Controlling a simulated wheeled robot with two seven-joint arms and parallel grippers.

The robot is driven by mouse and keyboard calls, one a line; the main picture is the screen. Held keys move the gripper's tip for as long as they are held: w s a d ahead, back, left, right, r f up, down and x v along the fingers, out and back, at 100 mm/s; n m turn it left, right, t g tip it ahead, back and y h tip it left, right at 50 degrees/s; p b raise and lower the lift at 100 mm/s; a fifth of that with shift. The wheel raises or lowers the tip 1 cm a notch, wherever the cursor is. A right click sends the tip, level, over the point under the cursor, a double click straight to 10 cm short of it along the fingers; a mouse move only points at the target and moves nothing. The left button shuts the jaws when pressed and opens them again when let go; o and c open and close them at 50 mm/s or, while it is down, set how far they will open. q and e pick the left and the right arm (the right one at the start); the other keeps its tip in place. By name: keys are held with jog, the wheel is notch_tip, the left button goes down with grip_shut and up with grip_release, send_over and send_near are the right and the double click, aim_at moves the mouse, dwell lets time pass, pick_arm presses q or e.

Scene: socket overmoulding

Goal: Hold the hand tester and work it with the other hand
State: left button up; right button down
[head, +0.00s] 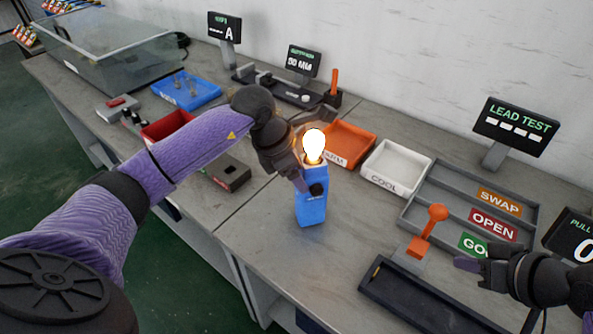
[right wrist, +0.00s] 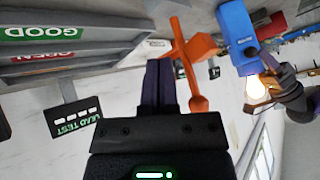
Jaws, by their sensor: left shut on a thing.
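The hand tester (head: 311,207) is a blue box standing upright near the middle of the table in the head view, with a dark round knob on its front. A glowing white bulb (head: 314,145) sits on its top. My left gripper (head: 303,178) is shut on the tester's upper part from the left and hides some of it. The blue tester also shows upside down in the right wrist view (right wrist: 236,32), with its lit bulb (right wrist: 257,89). My right gripper (head: 470,263) is apart from the tester, at the lower right; its fingers (right wrist: 162,65) look shut together and empty.
An orange lever (head: 437,213) on a dark fixture stands left of my right gripper, close by its fingers. An orange tray (head: 372,146) and white COOL tray (head: 421,164) lie behind the tester. A grey sorting tray (head: 461,178) and LEAD TEST display (head: 516,127) are at right.

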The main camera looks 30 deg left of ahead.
jog(key=s+a+r+n+g+y, duration=0.2)
jog(key=s+a+r+n, duration=0.15)
jog(key=a, duration=0.65)
jog(key=n+t, duration=0.2)
jog(key=n, duration=0.4)
send_near(309, 199)
jog(key=shift+h, duration=0.3)
jog(key=x, duration=0.4)
jog(key=shift+w+a+r, duration=0.1)
jog(key=shift+a+r, duration=0.05)
jog(key=shift+a, duration=0.2)
